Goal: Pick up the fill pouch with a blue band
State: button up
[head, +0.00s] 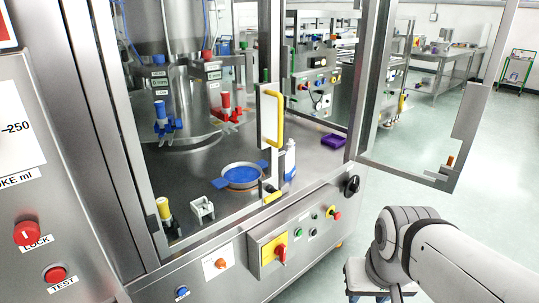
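I cannot make out a clear fill pouch with a blue band. A small white upright container (290,160) with a bluish patch low down stands on the machine deck, just right of the yellow-handled guard; it is too small to tell whether it is a pouch or a bottle. My arm reaches in from the lower right, outside the machine and apart from this container. My gripper is not visible.
The machine's glazed door (457,150) stands open at the right. A yellow handle (276,119), a round blue-topped dish (242,177), a white bracket (202,209) and a purple tray (334,141) are on or over the deck. The green floor (490,225) at right is clear.

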aim_at(290, 172)
jog(key=u, duration=0.2)
jog(key=i, duration=1)
